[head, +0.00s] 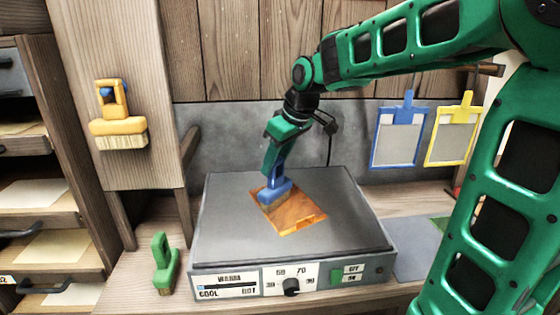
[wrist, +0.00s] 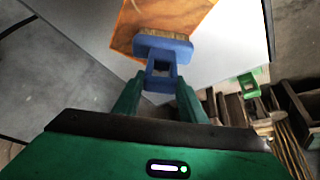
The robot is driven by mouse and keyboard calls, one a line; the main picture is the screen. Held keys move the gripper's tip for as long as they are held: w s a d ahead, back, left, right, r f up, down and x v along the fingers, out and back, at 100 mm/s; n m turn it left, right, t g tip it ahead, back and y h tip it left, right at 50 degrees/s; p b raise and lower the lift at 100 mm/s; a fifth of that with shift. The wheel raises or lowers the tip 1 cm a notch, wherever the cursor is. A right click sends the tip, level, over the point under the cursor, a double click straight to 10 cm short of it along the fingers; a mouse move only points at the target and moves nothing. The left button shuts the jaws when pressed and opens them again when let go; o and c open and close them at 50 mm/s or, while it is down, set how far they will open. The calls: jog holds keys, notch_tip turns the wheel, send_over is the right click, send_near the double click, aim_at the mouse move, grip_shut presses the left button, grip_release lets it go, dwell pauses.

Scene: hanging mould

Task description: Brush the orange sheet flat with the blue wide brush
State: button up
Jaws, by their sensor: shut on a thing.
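The orange sheet (head: 299,214) lies on the grey top of the heated plate box (head: 225,215), turned at an angle. Its surface looks mottled in darker and lighter orange. The blue wide brush (head: 274,192) is held upright over the sheet's upper left part, bristles down, at or very near the sheet; I cannot tell if they touch. My gripper (head: 272,160) is shut on the brush handle. In the wrist view, the blue brush (wrist: 162,45) is between my gripper's fingers (wrist: 160,92), with its bristles against the orange sheet (wrist: 180,15) beyond.
A yellow brush (head: 118,128) hangs on the wooden post at left. A green brush (head: 163,262) stands left of the box. Blue (head: 399,137) and yellow (head: 451,130) frames hang at the right. The box front has a dial (head: 291,287) and a green switch. Shelves stand far left.

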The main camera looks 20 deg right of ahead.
jog(key=shift+s+a+f, duration=0.1)
jog(key=shift+s+a, duration=0.05)
jog(key=shift+a, duration=2.1)
jog(key=shift+w+d, duration=0.9)
jog(key=shift+w, duration=0.25)
jog(key=shift+w+d, duration=0.9)
jog(key=shift+w, duration=0.25)
jog(key=d, duration=1)
jog(key=shift+w+d+r, duration=0.25)
jog(key=shift+w+r, duration=0.1)
jog(key=shift+w, duration=0.05)
jog(key=shift+a, duration=0.1)
jog(key=s+a, duration=0.1)
jog(key=a, duration=1.3)
jog(key=shift+a, duration=0.1)
